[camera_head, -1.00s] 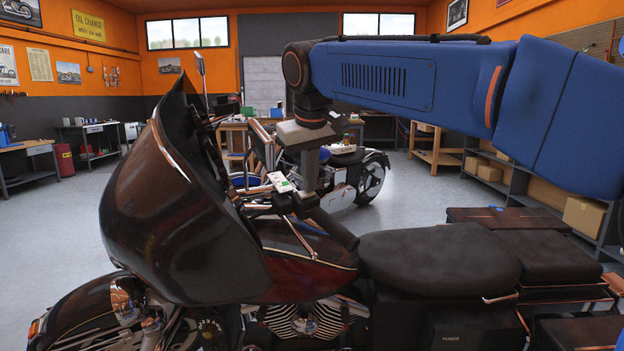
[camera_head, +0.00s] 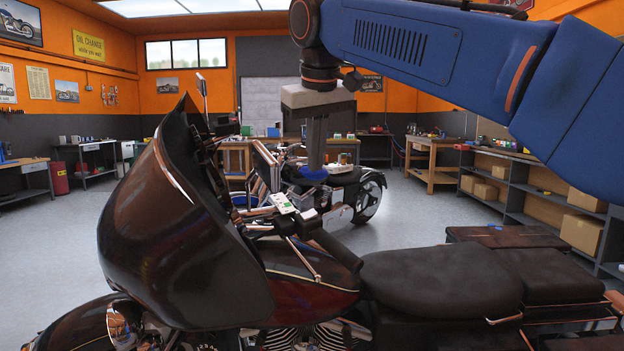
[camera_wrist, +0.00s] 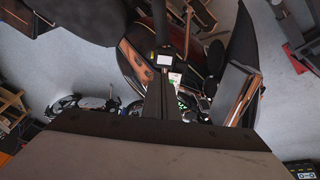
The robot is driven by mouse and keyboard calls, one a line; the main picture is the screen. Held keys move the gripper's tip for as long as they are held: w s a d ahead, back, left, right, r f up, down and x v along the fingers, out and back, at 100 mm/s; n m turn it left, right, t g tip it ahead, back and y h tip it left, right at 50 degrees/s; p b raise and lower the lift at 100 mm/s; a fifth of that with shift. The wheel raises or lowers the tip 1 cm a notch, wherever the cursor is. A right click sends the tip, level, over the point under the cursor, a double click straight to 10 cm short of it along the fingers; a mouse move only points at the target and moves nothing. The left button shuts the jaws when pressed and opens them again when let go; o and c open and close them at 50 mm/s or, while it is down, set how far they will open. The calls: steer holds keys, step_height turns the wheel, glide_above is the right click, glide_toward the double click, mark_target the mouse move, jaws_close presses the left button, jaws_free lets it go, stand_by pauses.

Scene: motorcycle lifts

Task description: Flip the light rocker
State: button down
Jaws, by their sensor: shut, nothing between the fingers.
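The dark red motorcycle (camera_head: 315,270) fills the front of the head view, with its handlebar grip (camera_head: 335,248) pointing toward the seat. A small white-and-green switch panel (camera_head: 283,203) sits by the handlebar; it also shows in the wrist view (camera_wrist: 175,79), partly hidden beside my fingers. The light rocker itself is too small to make out. My gripper (camera_head: 314,172) is shut and empty, pointing down, above and slightly right of the panel in the head view, apart from it. In the wrist view its fingers (camera_wrist: 160,85) cover part of the handlebar area.
The large dark fairing (camera_head: 175,225) rises left of the handlebar, and the black seat (camera_head: 440,290) lies to the right. A second motorcycle (camera_head: 345,190) stands behind. Workbenches (camera_head: 432,165) and shelves (camera_head: 540,190) line the walls. The air around my gripper looks free.

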mark_target(312, 211)
steer(key=shift+v, duration=1.35)
steer(key=shift+w+d, duration=0.1)
steer(key=shift+s+a+h, duration=0.25)
steer(key=shift+a+h, duration=0.05)
steer(key=shift+a, duration=0.2)
steer(key=shift+s+a+h, duration=0.2)
steer(key=shift+a+h, duration=0.1)
steer(key=shift+a, duration=0.25)
steer(key=shift+f, duration=0.15)
steer(key=x, duration=1.3)
steer(key=shift+w+f, duration=0.25)
steer(key=shift+w, duration=0.15)
